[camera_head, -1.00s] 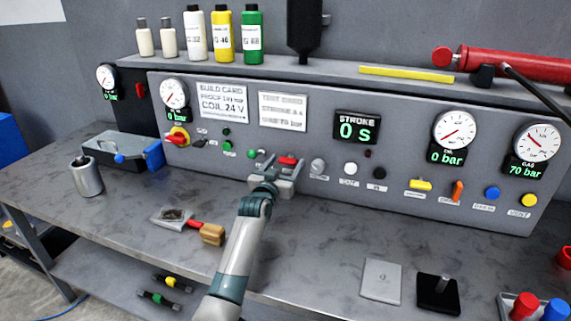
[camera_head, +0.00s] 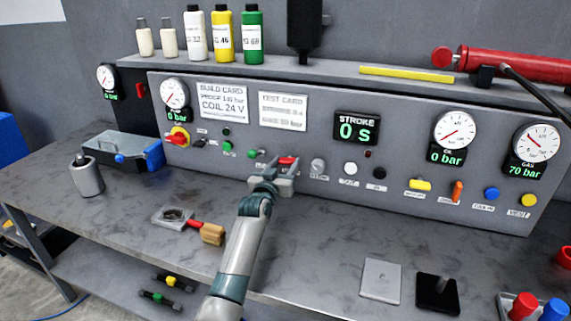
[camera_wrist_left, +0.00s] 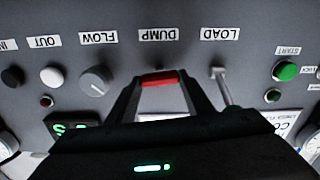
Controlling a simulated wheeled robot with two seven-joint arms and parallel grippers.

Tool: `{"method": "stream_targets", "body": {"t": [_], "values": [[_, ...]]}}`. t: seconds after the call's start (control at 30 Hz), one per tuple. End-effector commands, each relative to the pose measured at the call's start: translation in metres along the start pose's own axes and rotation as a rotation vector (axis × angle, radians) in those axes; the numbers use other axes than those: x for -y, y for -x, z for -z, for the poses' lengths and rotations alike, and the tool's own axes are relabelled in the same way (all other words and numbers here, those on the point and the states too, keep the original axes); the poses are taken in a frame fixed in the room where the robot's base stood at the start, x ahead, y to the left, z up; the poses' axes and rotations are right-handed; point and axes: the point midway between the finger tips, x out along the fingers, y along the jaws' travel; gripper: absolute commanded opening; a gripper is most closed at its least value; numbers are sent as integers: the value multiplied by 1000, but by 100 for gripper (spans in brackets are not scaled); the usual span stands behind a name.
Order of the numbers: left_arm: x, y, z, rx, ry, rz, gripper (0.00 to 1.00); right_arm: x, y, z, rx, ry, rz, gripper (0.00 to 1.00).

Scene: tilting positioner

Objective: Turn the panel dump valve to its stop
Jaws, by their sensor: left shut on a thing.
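The dump valve's red handle (camera_head: 288,161) is on the grey panel, right of the green buttons. In the left wrist view the red handle (camera_wrist_left: 160,78) lies crosswise below an upside-down DUMP label (camera_wrist_left: 158,34). My left gripper (camera_head: 275,172) reaches the panel from the front, and its fingers (camera_wrist_left: 160,84) are shut on the red handle, one at each end. The valve's stem behind the handle is hidden. My right gripper is in neither view.
The LOAD lever (camera_wrist_left: 222,88) stands close beside one finger, and the FLOW knob (camera_wrist_left: 95,80) is on the other side. The bench front right of my arm is clear up to a grey plate (camera_head: 381,280).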

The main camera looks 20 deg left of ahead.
Motion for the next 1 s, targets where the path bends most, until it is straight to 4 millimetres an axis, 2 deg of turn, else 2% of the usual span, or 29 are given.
{"method": "stream_targets", "body": {"t": [1.0], "values": [[2, 0, -1, 1, 912, 1, 24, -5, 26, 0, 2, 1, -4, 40]]}}
